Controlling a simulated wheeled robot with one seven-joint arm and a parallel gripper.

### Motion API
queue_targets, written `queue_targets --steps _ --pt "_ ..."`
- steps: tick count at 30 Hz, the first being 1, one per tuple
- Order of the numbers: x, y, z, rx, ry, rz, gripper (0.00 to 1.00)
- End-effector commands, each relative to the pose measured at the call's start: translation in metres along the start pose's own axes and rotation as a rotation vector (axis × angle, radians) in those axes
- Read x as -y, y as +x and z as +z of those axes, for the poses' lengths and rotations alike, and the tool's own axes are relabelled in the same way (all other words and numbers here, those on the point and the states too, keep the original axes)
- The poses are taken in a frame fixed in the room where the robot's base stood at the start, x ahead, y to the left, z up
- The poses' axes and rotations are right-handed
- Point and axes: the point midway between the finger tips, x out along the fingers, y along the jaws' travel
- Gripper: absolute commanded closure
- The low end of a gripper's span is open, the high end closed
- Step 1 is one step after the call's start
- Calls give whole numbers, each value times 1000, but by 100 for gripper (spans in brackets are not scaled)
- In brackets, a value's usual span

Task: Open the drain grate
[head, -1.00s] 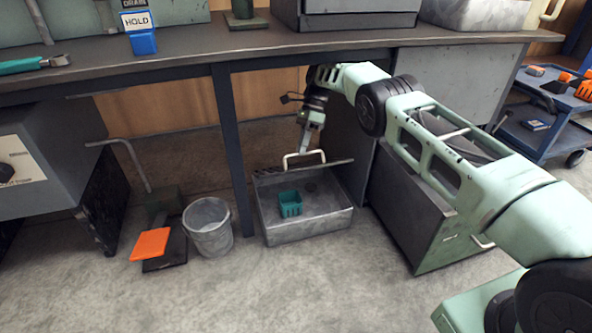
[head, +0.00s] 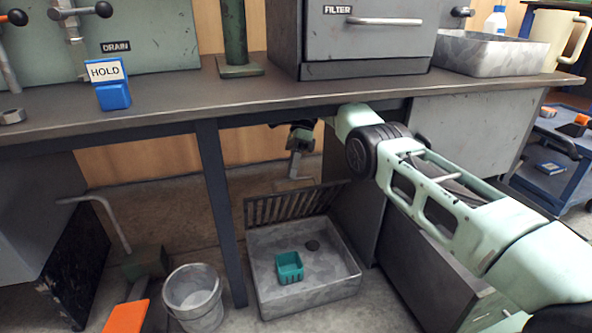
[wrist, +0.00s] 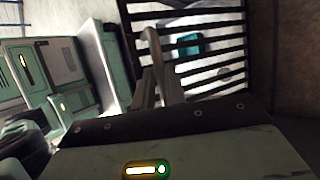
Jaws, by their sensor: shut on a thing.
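The drain grate (head: 290,207) is a dark slatted panel. It stands tilted up along the back edge of the grey drain basin (head: 262,294) under the bench. My gripper (head: 296,175) is behind and above the grate, shut on the pale grate handle (head: 290,186). In the wrist view the handle (wrist: 154,55) runs up from between the fingers, and the grate's dark bars (wrist: 212,45) lie beyond it. A teal basket (head: 289,268) sits inside the basin near a dark round drain hole (head: 312,245). The fingertips are small and partly unclear in the head view.
The bench top (head: 180,88) is above my arm, with a dark bench leg (head: 221,215) left of the basin. A grey bucket (head: 193,297) stands left of that leg. A grey cabinet (head: 420,260) is close on the right.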

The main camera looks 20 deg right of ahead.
Motion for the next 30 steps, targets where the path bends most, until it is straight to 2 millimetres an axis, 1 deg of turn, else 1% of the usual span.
queue_targets --steps 1,16,17,18,19,30 --pt "5 7 -1 0 3 -4 100" --pt "5 7 -2 -3 6 -3 100" --pt "5 7 -2 -4 6 -3 85" --pt "5 7 -2 -4 6 -2 74" --pt "5 7 -2 -3 6 -2 66" --pt "4 4 -2 -1 4 -5 66"
